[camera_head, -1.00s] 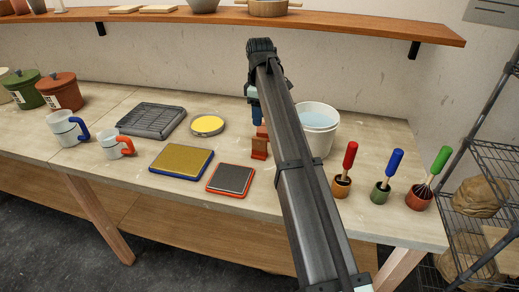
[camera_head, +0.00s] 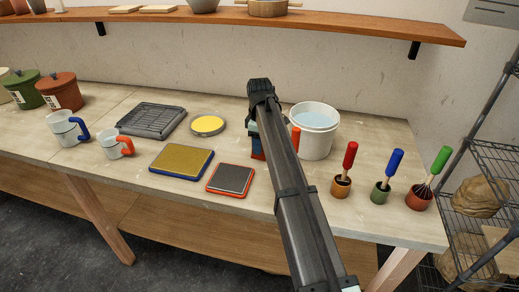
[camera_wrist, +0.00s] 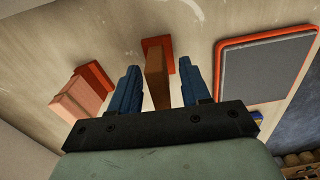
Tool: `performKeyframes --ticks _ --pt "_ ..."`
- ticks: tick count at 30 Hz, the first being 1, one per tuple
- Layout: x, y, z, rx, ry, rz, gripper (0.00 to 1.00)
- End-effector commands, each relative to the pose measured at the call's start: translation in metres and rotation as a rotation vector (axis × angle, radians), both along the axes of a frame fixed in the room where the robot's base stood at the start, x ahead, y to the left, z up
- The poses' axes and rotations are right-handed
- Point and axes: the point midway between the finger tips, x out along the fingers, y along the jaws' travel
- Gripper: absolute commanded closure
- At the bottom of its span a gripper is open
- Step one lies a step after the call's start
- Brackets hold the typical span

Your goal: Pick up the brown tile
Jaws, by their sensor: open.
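The brown tile (camera_wrist: 156,82) stands in a red holder (camera_wrist: 168,50) in the wrist view. My gripper (camera_wrist: 160,68) is open, with one blue finger on each side of the tile. Gaps show between the fingers and the tile. A lighter, pinkish tile (camera_wrist: 82,95) in another red holder (camera_wrist: 97,76) stands to the left, outside the fingers. In the head view my gripper (camera_head: 257,144) is low over the table, and my arm hides most of the tiles.
A white bucket of water (camera_head: 315,132) stands close to the right of my arm. A red-framed grey pad (camera_head: 231,179) and a blue-framed yellow pad (camera_head: 181,162) lie to the left. Several handled tools in small pots, including a red one (camera_head: 350,157), stand at the right.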

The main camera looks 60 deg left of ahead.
Motion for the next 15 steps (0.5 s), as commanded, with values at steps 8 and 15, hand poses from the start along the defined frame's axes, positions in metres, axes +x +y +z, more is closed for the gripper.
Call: performKeyframes --ticks 8,15 --pt "0.0001 0.0001 -0.0048 0.001 0.0 0.0 0.53" --pt "0.0002 0.0001 -0.0047 0.001 -0.001 0.0 0.75"
